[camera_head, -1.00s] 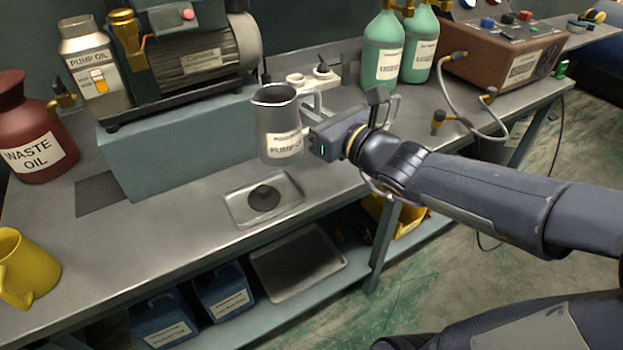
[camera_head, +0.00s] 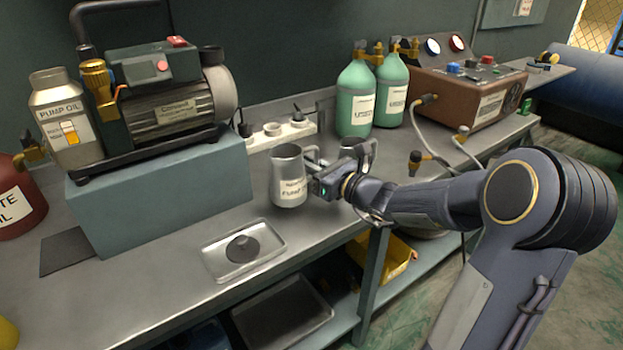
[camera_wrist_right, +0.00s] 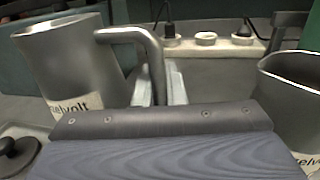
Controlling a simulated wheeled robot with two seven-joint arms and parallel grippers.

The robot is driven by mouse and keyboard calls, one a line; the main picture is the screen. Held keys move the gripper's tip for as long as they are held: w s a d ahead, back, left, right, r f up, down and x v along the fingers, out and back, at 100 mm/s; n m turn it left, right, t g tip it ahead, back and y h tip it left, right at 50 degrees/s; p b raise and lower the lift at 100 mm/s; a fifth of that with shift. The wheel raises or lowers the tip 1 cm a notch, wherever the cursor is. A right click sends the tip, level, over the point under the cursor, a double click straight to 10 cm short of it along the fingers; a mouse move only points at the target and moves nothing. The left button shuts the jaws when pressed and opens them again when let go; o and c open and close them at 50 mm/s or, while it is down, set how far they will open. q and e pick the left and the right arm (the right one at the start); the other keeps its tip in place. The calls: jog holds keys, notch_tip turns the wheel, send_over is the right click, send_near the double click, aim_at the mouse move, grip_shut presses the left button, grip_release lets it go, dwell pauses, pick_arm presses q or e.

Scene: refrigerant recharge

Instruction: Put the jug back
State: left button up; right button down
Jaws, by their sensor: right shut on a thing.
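A grey metal jug (camera_head: 289,178) with a pump oil label is upright over the bench, right of the drip tray. My right gripper (camera_head: 318,188) is shut on its handle (camera_wrist_right: 140,45). The jug's body (camera_wrist_right: 75,65) fills the left of the right wrist view. I cannot tell whether its base touches the bench. A second metal jug (camera_wrist_right: 292,100) stands at the right of that view. In the head view this second jug (camera_head: 350,152) is partly hidden behind my right gripper. My left gripper is not in view.
A drip tray (camera_head: 215,262) with a dark round piece (camera_head: 243,248) lies near the bench's front edge. A socket strip (camera_head: 280,133) is behind the jug. The pump (camera_head: 165,95) on its block is left. Green bottles (camera_head: 356,98) and a brown machine (camera_head: 470,95) are back right.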

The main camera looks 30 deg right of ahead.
jog(key=shift+w+d+f, duration=0.15)
jog(key=shift+d+f, duration=0.05)
jog(key=shift+f, duration=0.1)
jog(key=shift+w+f+b, duration=0.1)
jog(key=shift+f+b, duration=0.4)
jog(key=shift+f, duration=1.1)
jog(key=shift+f, duration=0.15)
jog(key=c, duration=1.5)
grip_release()
